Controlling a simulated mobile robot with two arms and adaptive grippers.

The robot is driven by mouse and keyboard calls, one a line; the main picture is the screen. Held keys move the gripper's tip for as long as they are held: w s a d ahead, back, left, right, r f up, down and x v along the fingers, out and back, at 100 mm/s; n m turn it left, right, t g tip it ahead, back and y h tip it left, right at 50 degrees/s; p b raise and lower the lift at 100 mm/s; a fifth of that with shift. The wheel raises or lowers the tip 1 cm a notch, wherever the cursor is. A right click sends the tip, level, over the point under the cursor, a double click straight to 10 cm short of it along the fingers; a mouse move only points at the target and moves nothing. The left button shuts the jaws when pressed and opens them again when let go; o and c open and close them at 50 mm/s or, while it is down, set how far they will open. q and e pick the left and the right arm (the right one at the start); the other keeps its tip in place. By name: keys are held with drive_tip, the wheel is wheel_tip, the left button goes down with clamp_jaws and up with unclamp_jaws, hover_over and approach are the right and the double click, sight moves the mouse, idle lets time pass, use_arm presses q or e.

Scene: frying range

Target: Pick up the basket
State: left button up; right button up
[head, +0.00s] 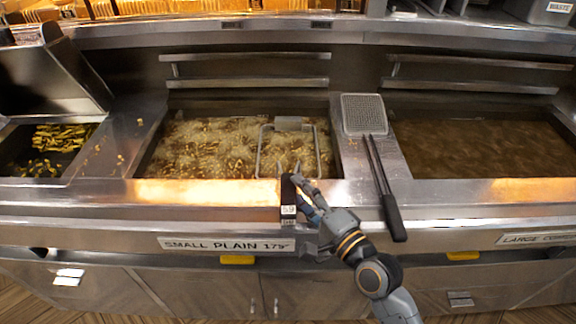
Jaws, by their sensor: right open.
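A wire fry basket (262,150) sits in the bubbling oil of the middle fryer, labelled small plain, with its frame above the oil. Its black handle (288,190) sticks out over the front edge and carries a small white tag (288,210). My right gripper (303,178) is open at the handle, on its right side. Whether its fingers touch the handle I cannot tell. My left gripper is not in view.
A skimmer (364,114) with a long black handle lies on the steel divider to the right. Another oil vat (480,150) is further right. A bin of fried pieces (55,140) is at the left. Loose pieces lie on the left divider.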

sight(289, 179)
drive_tip(key=p+x, duration=0.1)
drive_tip(key=x, duration=0.4)
drive_tip(key=shift+w+f, duration=0.1)
drive_tip(key=shift+w, duration=0.1)
drive_tip(key=shift+s, duration=0.1)
clamp_jaws()
